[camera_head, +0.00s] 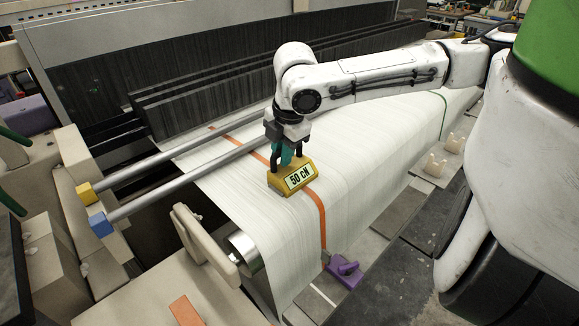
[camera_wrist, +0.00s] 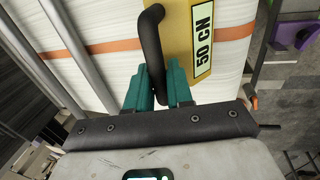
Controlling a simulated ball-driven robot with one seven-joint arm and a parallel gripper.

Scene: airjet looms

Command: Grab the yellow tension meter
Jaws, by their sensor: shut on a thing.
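The yellow tension meter (camera_head: 293,177), labelled "50 CN", is at the white sheet of threads, over the orange band. Whether it touches the threads is not clear. In the wrist view, its yellow body (camera_wrist: 196,45) is upper centre, with its black curved handle (camera_wrist: 151,45) beside it. My gripper (camera_head: 285,155) is directly above the meter, pointing down. In the wrist view, my gripper's teal fingers (camera_wrist: 158,84) are shut on the black handle, one on each side. The fingers partly hide the handle's lower end.
The white thread sheet (camera_head: 370,130) slopes around the loom's front, crossed by an orange band (camera_head: 318,208). Two grey rods (camera_head: 190,173) run left of my gripper. A purple part (camera_head: 345,271) lies at the band's lower end. Dark loom panels (camera_head: 210,60) stand behind.

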